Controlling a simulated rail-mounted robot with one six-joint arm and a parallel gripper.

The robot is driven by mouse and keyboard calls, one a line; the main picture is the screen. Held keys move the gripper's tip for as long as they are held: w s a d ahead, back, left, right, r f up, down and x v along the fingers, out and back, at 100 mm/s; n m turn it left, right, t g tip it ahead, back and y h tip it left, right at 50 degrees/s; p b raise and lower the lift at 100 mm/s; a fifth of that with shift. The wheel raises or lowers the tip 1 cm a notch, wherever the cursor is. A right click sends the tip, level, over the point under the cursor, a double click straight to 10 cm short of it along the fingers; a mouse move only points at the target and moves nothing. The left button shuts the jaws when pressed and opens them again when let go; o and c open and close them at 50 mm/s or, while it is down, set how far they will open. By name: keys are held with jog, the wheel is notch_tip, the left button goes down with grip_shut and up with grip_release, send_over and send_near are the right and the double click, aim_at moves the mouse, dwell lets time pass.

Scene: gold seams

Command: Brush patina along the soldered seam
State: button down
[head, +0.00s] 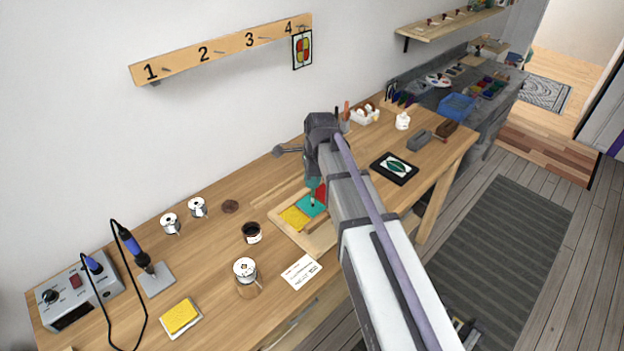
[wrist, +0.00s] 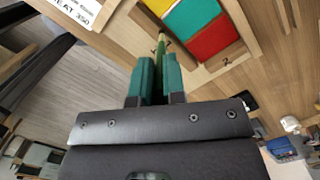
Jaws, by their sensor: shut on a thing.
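The glass panel has yellow (head: 293,217), teal (head: 308,207) and red (head: 321,195) pieces and lies in a wooden jig (head: 283,229). In the wrist view the panel's teal glass (wrist: 190,17) and red glass (wrist: 207,38) show beyond the fingers. My gripper (head: 313,190) points down over the panel. In the wrist view my gripper (wrist: 160,78) is shut on a thin greenish brush (wrist: 165,43). The brush's far end is close to the panel's edge; I cannot tell whether it touches a seam. An open jar with dark contents (head: 251,234) stands left of the jig.
A white card (head: 300,271) lies in front of the jig, beside a metal can (head: 247,278). A soldering iron (head: 145,262), its station (head: 80,290) and a yellow sponge (head: 180,316) are at left. Two spools (head: 170,224) stand near the wall. A dark framed piece (head: 394,168) lies right.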

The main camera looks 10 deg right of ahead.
jog(key=shift+f+b, duration=0.9)
jog(key=shift+r, duration=0.1)
